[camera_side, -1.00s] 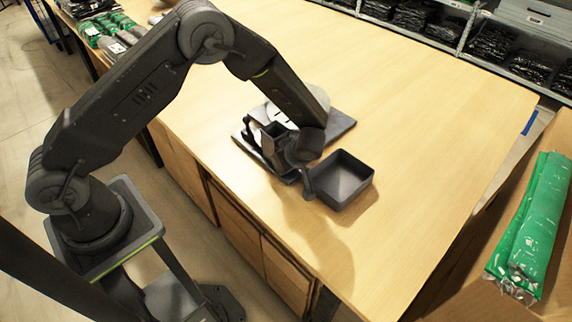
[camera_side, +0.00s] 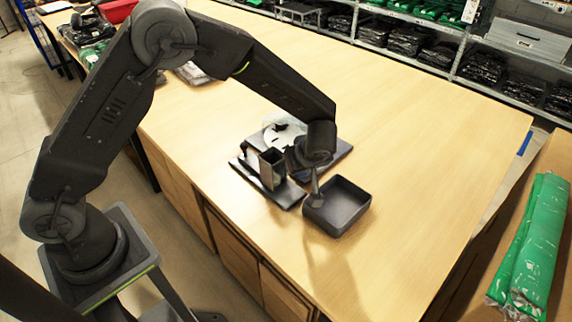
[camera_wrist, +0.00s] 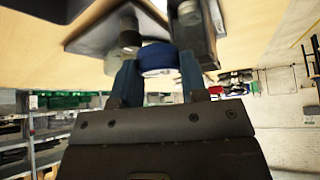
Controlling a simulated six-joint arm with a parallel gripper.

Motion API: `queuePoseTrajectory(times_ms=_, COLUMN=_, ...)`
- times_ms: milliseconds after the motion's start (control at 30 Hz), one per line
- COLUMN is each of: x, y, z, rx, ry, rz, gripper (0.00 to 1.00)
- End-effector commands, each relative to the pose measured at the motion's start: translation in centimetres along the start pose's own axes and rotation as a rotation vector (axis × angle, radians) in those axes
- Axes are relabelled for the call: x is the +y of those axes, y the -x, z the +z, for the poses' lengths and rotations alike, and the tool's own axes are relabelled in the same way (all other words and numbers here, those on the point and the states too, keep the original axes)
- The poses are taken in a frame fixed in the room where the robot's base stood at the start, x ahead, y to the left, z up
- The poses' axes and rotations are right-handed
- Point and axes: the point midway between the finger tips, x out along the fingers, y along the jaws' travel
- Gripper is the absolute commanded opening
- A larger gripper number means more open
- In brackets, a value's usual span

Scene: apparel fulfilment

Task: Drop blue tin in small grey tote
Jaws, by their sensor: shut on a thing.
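The blue tin (camera_wrist: 158,59) is between the two fingers of my gripper (camera_wrist: 157,78) in the wrist view, and the gripper is shut on it. In the side view my gripper (camera_side: 314,196) points down at the left corner of the small grey tote (camera_side: 351,218). I cannot tell whether the fingertips are above the tote's rim or just beside it. The tin is hidden behind my wrist and finger in the side view. The part of the tote's inside that shows is dark and looks empty.
A dark upright holder (camera_side: 272,170) stands on a flat base left of the tote. Behind it lies a dark plate with a pale round disc (camera_side: 280,133). The wooden table (camera_side: 430,130) is clear to the right. Green packs (camera_side: 535,240) lie at the right edge.

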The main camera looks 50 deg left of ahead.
Motion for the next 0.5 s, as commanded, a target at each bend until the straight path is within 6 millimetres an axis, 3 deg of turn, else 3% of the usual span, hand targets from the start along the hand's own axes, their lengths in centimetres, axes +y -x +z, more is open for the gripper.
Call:
queuePoseTrajectory(times_ms=200, x=5.6, y=1.8, z=4.1, rx=0.001, ry=-0.323, rz=0.203, gripper=0.0)
queuePoseTrajectory(times_ms=333, x=7.3, y=2.6, z=5.6, rx=0.012, ry=-0.439, rz=0.275, gripper=0.0)
queuePoseTrajectory(times_ms=500, x=8.0, y=2.6, z=6.3, rx=0.017, ry=-0.486, rz=0.302, gripper=0.0)
